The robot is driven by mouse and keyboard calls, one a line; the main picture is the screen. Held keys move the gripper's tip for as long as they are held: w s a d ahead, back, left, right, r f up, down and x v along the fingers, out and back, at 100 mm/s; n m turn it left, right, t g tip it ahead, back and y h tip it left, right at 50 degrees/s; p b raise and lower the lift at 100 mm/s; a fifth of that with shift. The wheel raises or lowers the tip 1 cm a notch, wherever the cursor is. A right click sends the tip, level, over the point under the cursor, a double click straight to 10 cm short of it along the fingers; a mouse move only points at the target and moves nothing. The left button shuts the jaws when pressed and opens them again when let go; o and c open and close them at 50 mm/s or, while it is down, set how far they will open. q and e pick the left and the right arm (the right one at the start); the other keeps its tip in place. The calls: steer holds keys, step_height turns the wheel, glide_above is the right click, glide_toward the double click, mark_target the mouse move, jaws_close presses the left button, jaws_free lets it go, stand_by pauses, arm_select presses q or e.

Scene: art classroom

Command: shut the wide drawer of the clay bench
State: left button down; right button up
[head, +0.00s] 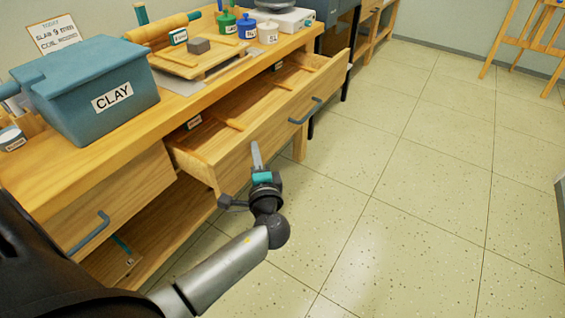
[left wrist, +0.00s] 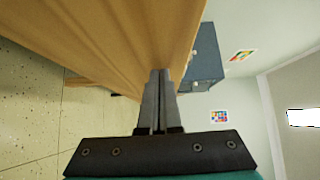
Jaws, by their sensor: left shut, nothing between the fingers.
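The wide drawer (head: 278,125) of the wooden clay bench (head: 85,168) stands pulled out, its inside with thin wooden dividers in view. A grey bar handle (head: 305,112) is on its front, toward the right end. My left gripper (head: 257,150) is shut and empty, its fingers in front of the left part of the drawer front, left of the handle. In the left wrist view the closed fingers (left wrist: 158,78) point along a wooden surface (left wrist: 125,35) that fills the upper left. I cannot tell whether they touch it. My right gripper is not in view.
A blue CLAY bin (head: 85,88), a rolling pin (head: 163,27) on a board, and small pots (head: 247,27) stand on the bench top. A narrower drawer (head: 115,200) at left looks shut. The tiled floor (head: 430,200) to the right is clear; an easel (head: 535,35) stands far back.

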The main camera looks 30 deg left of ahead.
arm_select(q)
steer(key=a+b, duration=0.1)
steer(key=a, duration=1)
steer(key=shift+w+a+f, duration=0.1)
steer(key=shift+w+a, duration=0.05)
steer(key=b, duration=0.2)
glide_above(210, 151)
steer(key=shift+d, duration=0.45)
steer(key=shift+a, duration=0.6)
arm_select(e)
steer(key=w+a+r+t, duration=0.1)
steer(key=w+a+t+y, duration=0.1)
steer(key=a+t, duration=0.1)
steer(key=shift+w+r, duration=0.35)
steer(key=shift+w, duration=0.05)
